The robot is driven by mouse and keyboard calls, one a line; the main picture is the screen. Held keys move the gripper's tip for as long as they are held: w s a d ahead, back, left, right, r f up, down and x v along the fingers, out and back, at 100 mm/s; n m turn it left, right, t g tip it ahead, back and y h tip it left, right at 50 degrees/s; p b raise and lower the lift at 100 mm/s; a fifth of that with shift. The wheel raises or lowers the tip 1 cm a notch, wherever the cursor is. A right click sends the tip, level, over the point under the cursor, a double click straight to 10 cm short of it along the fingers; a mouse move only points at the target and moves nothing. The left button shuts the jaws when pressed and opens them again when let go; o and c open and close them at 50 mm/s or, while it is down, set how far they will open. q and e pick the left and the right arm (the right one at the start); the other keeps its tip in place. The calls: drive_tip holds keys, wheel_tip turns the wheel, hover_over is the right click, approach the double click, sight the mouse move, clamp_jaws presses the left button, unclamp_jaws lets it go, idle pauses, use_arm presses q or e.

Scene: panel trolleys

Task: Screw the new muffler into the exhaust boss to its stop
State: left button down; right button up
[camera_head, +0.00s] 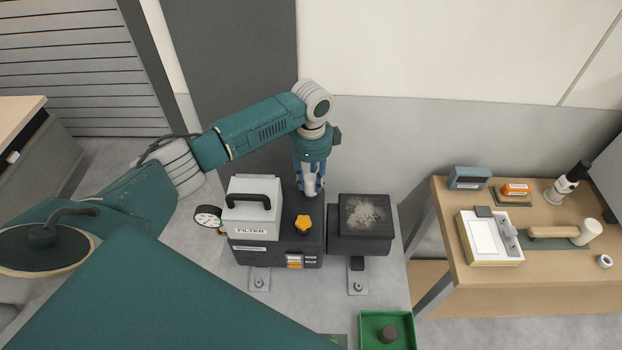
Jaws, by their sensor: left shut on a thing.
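My left gripper (311,186) points down behind the dark unit labelled FILTER (282,250). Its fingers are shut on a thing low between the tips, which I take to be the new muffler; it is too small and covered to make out. The exhaust boss is hidden behind the unit and the fingers, so I cannot tell how the thread sits. My right gripper is not in view.
The unit carries a gauge (207,218), a grey handled cover (251,212) and a yellow knob (303,224). A dusty dark box (365,240) stands close right. A green tray (365,317) holds a dark round piece (388,333). A wooden table (470,273) with tools stands right.

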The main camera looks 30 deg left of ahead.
use_arm(q)
drive_tip(key=shift+m, duration=0.4)
drive_tip(key=shift+m, duration=1.6)
drive_tip(key=shift+m, duration=0.8)
drive_tip(key=m, duration=0.4)
drive_tip(key=shift+m, duration=0.4)
drive_tip(key=c, duration=1.2)
unclamp_jaws()
